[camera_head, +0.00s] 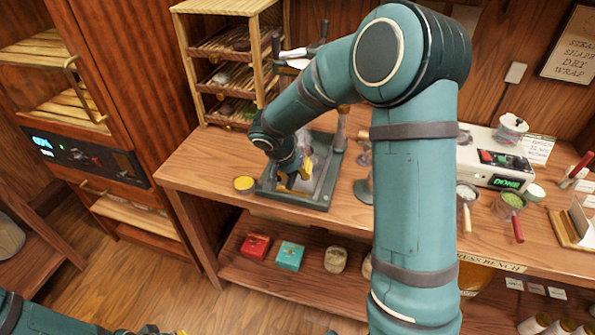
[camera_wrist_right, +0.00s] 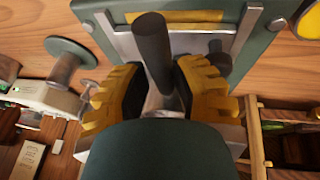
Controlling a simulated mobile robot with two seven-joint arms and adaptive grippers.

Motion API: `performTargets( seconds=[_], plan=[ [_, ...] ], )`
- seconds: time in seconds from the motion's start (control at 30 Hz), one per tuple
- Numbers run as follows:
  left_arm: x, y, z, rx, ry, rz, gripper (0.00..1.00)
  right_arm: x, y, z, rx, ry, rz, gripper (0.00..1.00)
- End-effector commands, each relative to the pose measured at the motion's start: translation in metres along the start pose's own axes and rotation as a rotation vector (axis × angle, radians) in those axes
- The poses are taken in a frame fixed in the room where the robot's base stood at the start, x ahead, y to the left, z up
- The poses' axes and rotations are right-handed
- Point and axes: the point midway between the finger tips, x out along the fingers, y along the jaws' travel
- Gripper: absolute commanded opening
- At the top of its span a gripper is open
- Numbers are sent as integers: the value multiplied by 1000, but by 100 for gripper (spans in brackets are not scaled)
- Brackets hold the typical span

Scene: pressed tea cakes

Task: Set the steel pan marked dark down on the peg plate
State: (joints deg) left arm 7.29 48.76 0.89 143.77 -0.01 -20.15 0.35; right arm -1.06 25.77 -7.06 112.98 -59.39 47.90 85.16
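My right gripper (camera_head: 297,180) reaches down over a dark green tray-like frame (camera_head: 265,190) with a pale steel surface (camera_head: 325,170) on the bench. In the right wrist view, the yellow fingers of the right gripper (camera_wrist_right: 163,75) stand apart on either side of a dark upright rod (camera_wrist_right: 153,48). Steel shows at its lower end; I cannot tell whether the fingers press on it. A smaller dark peg (camera_wrist_right: 215,55) stands beside it. I cannot make out a pan marked dark or its label. My left gripper (camera_head: 150,330) shows only as a sliver at the bottom edge.
A yellow round tin (camera_head: 244,184) is left of the frame. A spool-shaped stand (camera_head: 363,188) is close on its right. Farther right are a machine reading DONE (camera_head: 500,160) and handled cups (camera_head: 513,200). A wooden rack (camera_head: 225,65) stands behind.

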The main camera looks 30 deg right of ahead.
Motion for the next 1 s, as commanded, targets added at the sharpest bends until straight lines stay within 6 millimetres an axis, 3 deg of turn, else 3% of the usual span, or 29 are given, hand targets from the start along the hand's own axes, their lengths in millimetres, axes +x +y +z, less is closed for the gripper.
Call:
performTargets(
  seconds=[0.07,0.6,0.8,1.0],
  plan=[
    [0,0,0,0,0,0,0,-10,-8,1,-7,4,-20,43],
    [0,0,0,0,0,0,0,-104,1,0,2,4,-9,43],
    [0,0,0,0,0,0,0,-118,3,0,1,2,-6,43],
    [0,0,-1,4,2,0,0,-120,3,0,2,2,-5,43]
  ],
)
